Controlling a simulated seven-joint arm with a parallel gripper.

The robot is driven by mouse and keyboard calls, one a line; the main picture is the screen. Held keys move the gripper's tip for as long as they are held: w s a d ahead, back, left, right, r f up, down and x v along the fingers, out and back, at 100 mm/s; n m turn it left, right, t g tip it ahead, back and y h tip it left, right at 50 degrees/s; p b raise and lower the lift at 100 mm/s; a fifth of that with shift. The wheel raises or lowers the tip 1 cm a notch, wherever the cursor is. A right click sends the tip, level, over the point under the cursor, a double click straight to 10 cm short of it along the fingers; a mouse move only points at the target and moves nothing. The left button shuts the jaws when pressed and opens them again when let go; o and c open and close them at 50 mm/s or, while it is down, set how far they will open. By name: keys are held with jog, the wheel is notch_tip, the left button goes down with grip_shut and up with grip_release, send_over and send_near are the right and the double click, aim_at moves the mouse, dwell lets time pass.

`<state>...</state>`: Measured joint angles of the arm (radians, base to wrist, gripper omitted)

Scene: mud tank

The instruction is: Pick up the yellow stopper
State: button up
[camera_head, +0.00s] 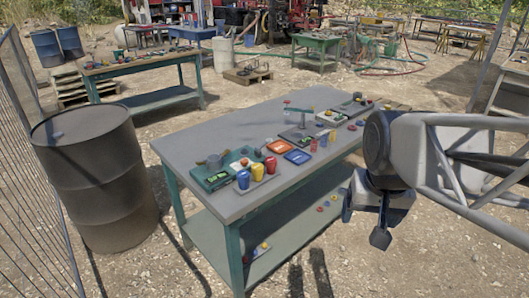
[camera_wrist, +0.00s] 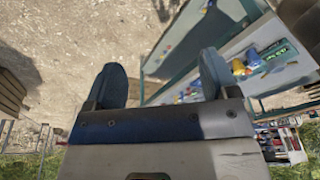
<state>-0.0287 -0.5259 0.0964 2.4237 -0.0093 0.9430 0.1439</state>
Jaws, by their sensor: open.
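Several small yellow pieces are in view, and I cannot tell for certain which is the yellow stopper. One yellow piece (camera_head: 243,179) stands near the front of the grey table (camera_head: 190,150), beside a blue and a red one. Another yellow piece (camera_head: 323,139) is farther back on the tabletop. A small yellow piece (camera_head: 264,246) lies on the lower shelf. My gripper (camera_head: 364,222) hangs right of the table over the gravel, apart from all pieces. In the wrist view my gripper (camera_wrist: 162,80) is open, with nothing between its fingers.
The left part of the tabletop is clear. A dark barrel (camera_head: 97,180) stands left of the table. A wire fence (camera_head: 30,170) runs along the left.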

jog(key=w+a+r+m, duration=0.15)
jog(key=w+a, duration=0.25)
jog(key=w, duration=0.9)
jog(key=m+g, duration=0.2)
jog(key=m, duration=0.4)
send_over(257, 166)
jog(key=f, duration=1.6)
jog(key=shift+s+d+f, duration=0.25)
jog(key=shift+d, duration=0.05)
jog(key=shift+w+a+f, duration=0.2)
jog(key=shift+f, duration=0.05)
jog(key=shift+f, duration=0.1)
jog(key=shift+f, duration=1.2)
jog(key=shift+f, duration=0.1)
